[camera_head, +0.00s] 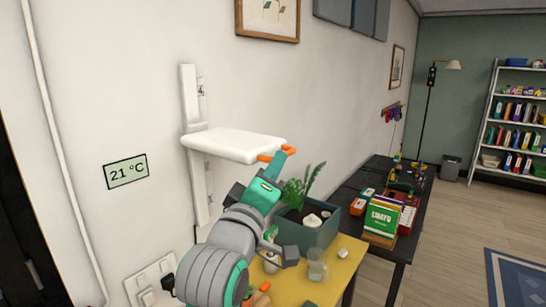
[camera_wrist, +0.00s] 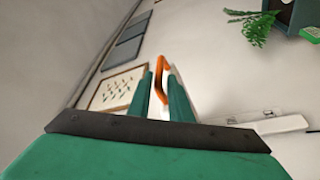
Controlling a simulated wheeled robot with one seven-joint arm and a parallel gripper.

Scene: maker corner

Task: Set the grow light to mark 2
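The grow light (camera_head: 235,143) is a white flat panel on a white vertical wall rail (camera_head: 188,97). It sits below the mark 4 (camera_head: 201,89); the other marks are too small or hidden to read. An orange handle (camera_head: 265,157) sticks out at the panel's front right corner. My gripper (camera_head: 283,156) is at this handle. In the wrist view, its two teal fingers (camera_wrist: 161,88) stand close together on either side of the orange handle (camera_wrist: 163,64) and appear shut on it. The panel also shows in the wrist view (camera_wrist: 275,124).
Below the light, a planter (camera_head: 310,234) with a green plant stands on a yellow table (camera_head: 320,284), beside a glass (camera_head: 317,265). A dark bench (camera_head: 402,240) with books and boxes stands behind. A temperature sign (camera_head: 126,173) hangs on the wall at left. Open floor lies at right.

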